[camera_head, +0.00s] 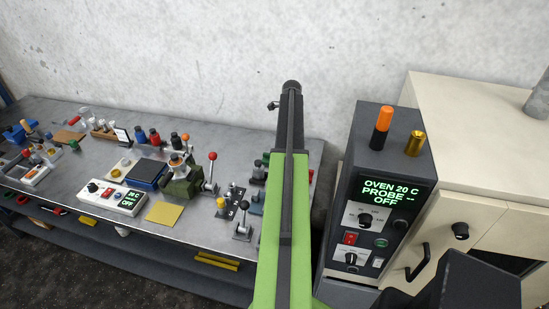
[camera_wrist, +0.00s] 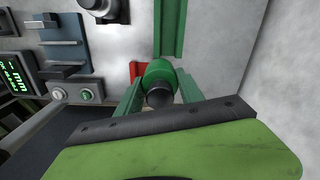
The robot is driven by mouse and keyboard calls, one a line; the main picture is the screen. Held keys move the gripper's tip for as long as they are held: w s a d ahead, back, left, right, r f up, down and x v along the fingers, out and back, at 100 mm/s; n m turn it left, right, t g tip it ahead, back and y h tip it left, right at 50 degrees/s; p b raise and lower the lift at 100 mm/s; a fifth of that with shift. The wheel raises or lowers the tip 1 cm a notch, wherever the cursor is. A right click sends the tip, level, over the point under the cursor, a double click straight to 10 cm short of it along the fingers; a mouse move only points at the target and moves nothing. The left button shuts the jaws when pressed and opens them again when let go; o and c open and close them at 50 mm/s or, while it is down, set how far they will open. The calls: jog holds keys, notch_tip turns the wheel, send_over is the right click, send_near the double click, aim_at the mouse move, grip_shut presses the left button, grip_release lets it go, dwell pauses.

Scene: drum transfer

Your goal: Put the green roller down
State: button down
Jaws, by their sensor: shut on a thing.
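The green roller (camera_wrist: 160,71), with a dark round end, is in the middle of the wrist view. My gripper (camera_wrist: 157,88) has a green finger on each side of it and is shut on it. The roller's far end and what lies under it are hidden, so I cannot tell whether it touches anything below. In the head view my arm reaches over the right end of the bench, and neither the fingers nor the roller can be made out there.
The grey bench (camera_head: 215,232) carries several tools. An oven control box (camera_head: 350,190) stands right of my arm, with an orange-and-black cylinder (camera_head: 381,127) and a brass piece (camera_head: 416,143) on top. In the wrist view, a green rail (camera_wrist: 171,28) and a red part (camera_wrist: 136,70) are close to the roller.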

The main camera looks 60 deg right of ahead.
jog(key=w+f+b, duration=0.2)
jog(key=f, duration=0.1)
jog(key=w+f+b, duration=0.5)
jog(key=f, duration=0.1)
jog(key=shift+w+a, duration=0.15)
jog(key=shift+r, duration=0.3)
jog(key=shift+f, duration=0.25)
jog(key=c, duration=0.7)
grip_release()
jog(key=shift+r, duration=0.1)
jog(key=shift+c, duration=0.2)
notch_tip(320, 180, up, 12)
jog(key=p, duration=1.2)
jog(key=shift+r, duration=0.2)
